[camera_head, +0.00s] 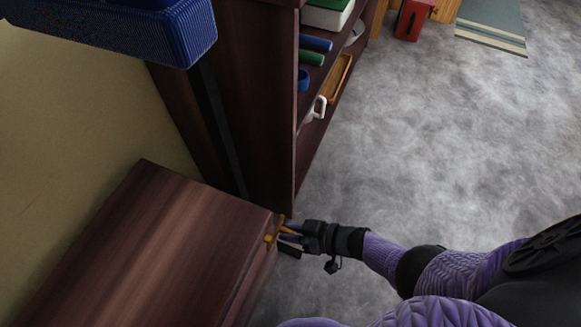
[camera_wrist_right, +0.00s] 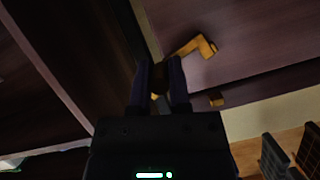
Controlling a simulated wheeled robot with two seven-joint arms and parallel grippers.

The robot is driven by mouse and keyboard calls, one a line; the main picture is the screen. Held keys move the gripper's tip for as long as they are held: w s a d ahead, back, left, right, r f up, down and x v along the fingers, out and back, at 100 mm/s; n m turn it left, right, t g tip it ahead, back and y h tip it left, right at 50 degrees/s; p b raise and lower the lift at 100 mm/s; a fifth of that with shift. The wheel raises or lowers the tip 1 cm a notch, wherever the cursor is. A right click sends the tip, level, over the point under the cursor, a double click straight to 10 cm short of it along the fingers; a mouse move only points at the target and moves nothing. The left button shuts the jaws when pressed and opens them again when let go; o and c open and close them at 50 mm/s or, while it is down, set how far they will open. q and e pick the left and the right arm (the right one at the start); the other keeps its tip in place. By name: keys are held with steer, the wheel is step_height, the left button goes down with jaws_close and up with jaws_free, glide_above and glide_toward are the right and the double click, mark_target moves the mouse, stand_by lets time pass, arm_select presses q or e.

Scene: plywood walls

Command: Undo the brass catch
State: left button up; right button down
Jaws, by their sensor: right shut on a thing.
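The brass catch (camera_head: 270,239) is a small yellow fitting at the near right corner of a dark wooden chest or cabinet (camera_head: 170,228). My right gripper (camera_head: 285,233) comes in from the right at that corner. In the right wrist view its fingers (camera_wrist_right: 162,75) are closed on the lower left end of the catch, which they partly hide. My left gripper is not in view.
A dark bookcase (camera_head: 240,110) stands just behind the chest, with books, a white mug (camera_head: 315,110) and a tray on its shelves. A blue bin (camera_head: 130,30) is at upper left. Grey floor (camera_head: 430,130) lies open to the right.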

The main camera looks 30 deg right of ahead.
stand_by(0.3)
steer(key=c, duration=0.6)
jaws_free()
